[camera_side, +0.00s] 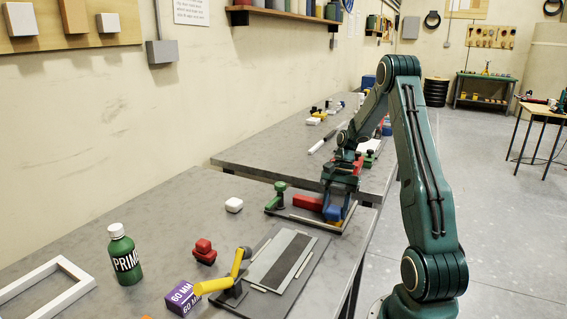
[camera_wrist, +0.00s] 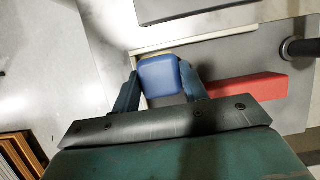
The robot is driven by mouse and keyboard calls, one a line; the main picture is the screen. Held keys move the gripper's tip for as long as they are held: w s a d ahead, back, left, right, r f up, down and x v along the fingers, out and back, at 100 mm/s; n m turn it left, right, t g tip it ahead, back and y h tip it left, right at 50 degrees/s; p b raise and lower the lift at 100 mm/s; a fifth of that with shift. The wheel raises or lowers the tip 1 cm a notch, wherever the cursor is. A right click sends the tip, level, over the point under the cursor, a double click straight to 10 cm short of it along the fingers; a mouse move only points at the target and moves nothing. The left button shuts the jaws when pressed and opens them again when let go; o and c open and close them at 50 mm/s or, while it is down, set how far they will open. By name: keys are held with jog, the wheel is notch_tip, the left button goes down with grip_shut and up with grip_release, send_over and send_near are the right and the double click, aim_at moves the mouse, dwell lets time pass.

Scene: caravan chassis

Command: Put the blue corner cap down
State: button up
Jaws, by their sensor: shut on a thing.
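The blue corner cap (camera_wrist: 160,76) is between the two fingers of my gripper (camera_wrist: 158,88) in the wrist view. My gripper is shut on it. In the side view the cap (camera_side: 333,212) shows low at the near end of the fixture plate (camera_side: 300,219), below my gripper (camera_side: 342,205). I cannot tell whether the cap touches the plate. A red bar (camera_side: 308,202) lies on the plate just left of the cap in the side view. The bar also shows right of my fingers in the wrist view (camera_wrist: 245,88).
A green clamp (camera_side: 279,194) stands at the plate's left. A grey panel with a dark strip (camera_side: 283,258) lies nearer, with a yellow-handled clamp (camera_side: 236,272) beside it.

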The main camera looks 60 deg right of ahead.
jog(key=shift+f, duration=0.65)
jog(key=o, duration=0.9)
jog(key=shift+c, duration=0.2)
jog(key=shift+o, duration=0.7)
jog(key=shift+s+f, duration=0.1)
jog(key=shift+s, duration=0.05)
jog(key=shift+r, duration=0.5)
jog(key=v, duration=0.8)
jog(key=shift+w+a, duration=0.1)
jog(key=shift+w, duration=0.1)
